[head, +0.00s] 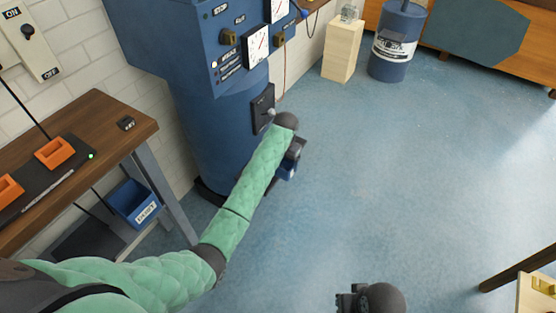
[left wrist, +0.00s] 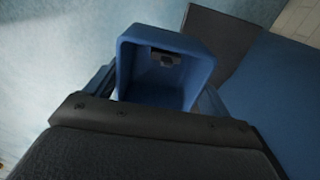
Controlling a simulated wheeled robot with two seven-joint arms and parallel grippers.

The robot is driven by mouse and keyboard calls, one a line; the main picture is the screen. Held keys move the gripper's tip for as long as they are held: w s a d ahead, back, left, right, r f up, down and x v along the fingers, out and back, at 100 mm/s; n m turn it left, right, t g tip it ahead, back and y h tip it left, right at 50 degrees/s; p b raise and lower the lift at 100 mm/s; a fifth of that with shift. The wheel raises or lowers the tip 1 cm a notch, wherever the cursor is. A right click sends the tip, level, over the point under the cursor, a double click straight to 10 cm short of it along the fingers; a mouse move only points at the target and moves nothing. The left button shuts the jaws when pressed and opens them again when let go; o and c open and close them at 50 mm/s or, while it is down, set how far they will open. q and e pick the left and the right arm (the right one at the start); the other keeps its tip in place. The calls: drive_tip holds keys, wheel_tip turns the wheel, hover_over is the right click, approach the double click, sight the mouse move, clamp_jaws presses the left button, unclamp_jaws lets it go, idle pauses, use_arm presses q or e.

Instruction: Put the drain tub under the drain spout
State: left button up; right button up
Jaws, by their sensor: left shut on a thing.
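My left gripper (head: 292,158) is beside the lower part of the blue boiler (head: 213,130), low over the floor and partly hidden by my forearm. It is shut on a blue tub (head: 288,173), of which only a small part shows in the head view. In the left wrist view the open tub (left wrist: 208,68) sits between the fingers, and a dark fitting shows within its opening. I cannot pick out the drain spout for certain. A dark plate with a grey knob (head: 270,112) is on the boiler just above my wrist. My right gripper (head: 350,299) is at the bottom edge, its jaws unclear.
A wooden bench (head: 105,125) stands at the left, with a labelled blue bin (head: 133,203) below it. A pale wooden block (head: 343,50) and a blue drum (head: 397,45) stand at the back.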

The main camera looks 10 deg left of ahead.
use_arm(q)
drive_tip(key=shift+d+r, duration=0.35)
drive_tip(key=shift+d, duration=0.05)
